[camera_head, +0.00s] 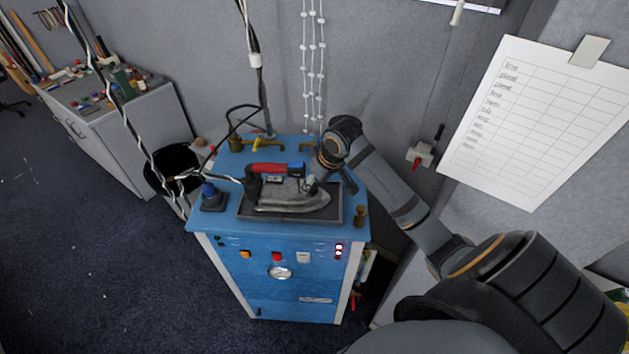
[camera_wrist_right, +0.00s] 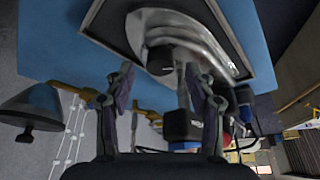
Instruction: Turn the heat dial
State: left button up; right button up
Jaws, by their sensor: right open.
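A steam iron (camera_head: 290,197) with a red and blue handle (camera_head: 275,168) rests on a dark tray (camera_head: 247,212) on top of a blue cabinet (camera_head: 230,170). In the right wrist view the grey iron (camera_wrist_right: 205,35) shows from close up, with a dark round knob (camera_wrist_right: 160,60) on its body, which looks like the heat dial. My right gripper (camera_head: 316,182) is at the right part of the iron. In the right wrist view it (camera_wrist_right: 158,78) is open, its fingers on either side below the knob; I cannot tell whether they touch anything. My left gripper is not in view.
The cabinet front has a round gauge (camera_head: 281,272) and several buttons. A black hose (camera_head: 262,90) hangs behind the iron. A paper chart (camera_head: 535,120) hangs at right.

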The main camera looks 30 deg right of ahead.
jog(key=shift+x, duration=0.8)
grip_shut()
jog(key=shift+n, duration=0.3)
jog(key=n, duration=0.2)
jog(key=n+y, duration=0.1)
jog(key=shift+d+n+y, duration=0.2)
jog(key=shift+n+y, duration=0.1)
jog(key=shift+n, duration=0.1)
jog(key=n, duration=0.2)
jog(key=n+g+y, duration=0.1)
jog(key=n, duration=0.1)
jog(key=shift+w+d+n+g, duration=0.1)
jog(key=shift+w+n+g, duration=0.1)
jog(key=shift+n+g, duration=0.15)
jog(key=shift+n+y, duration=0.25)
jog(key=shift+y, duration=0.05)
